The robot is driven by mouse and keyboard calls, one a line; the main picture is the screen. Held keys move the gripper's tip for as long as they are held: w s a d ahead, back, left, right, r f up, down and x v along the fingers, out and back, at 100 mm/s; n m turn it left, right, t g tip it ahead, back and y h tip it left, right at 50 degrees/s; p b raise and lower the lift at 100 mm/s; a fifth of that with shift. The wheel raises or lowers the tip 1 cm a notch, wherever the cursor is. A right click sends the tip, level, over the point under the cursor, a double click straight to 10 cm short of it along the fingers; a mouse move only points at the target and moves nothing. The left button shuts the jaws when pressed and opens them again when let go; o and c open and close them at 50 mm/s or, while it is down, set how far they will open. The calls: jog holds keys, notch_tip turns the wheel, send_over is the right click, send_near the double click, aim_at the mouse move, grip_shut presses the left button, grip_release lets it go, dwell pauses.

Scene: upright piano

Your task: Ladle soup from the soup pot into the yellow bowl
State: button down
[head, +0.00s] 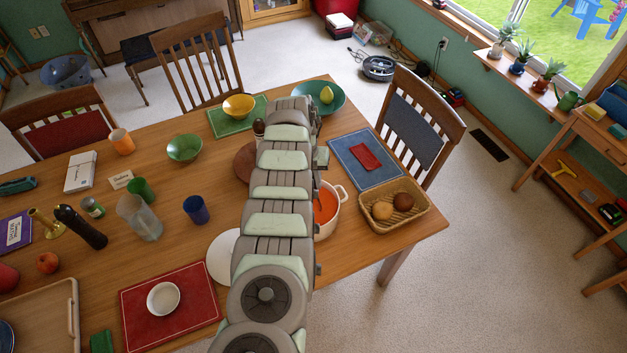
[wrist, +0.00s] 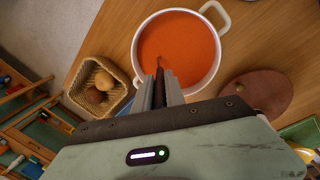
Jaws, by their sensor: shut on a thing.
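The soup pot (wrist: 139,78) is white with orange-red soup (wrist: 185,45) in it. In the head view the pot (head: 337,219) stands right of my arm, which hides its left part. My gripper (wrist: 160,92) is over the pot's near rim in the wrist view, shut on the dark ladle handle (wrist: 160,77). The handle reaches down towards the soup; the ladle's bowl cannot be made out. In the head view my arm hides the gripper. The yellow bowl (head: 238,108) sits upright on a green placemat (head: 222,127) at the far side of the table, left of my arm.
A basket (head: 416,214) with bread stands right of the pot. A brown disc (wrist: 262,98) lies beside the pot. A teal plate (head: 333,101) with a pear is right of the yellow bowl, and a green bowl (head: 184,148) is left of it. A blue cup (head: 196,210) stands left of my arm.

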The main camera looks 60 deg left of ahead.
dwell(0.4)
jog(key=shift+r+p, duration=3.3)
jog(key=shift+r, duration=1.15)
jog(key=shift+r+p, duration=1.2)
jog(key=shift+r, duration=1.35)
jog(key=shift+w, duration=0.1)
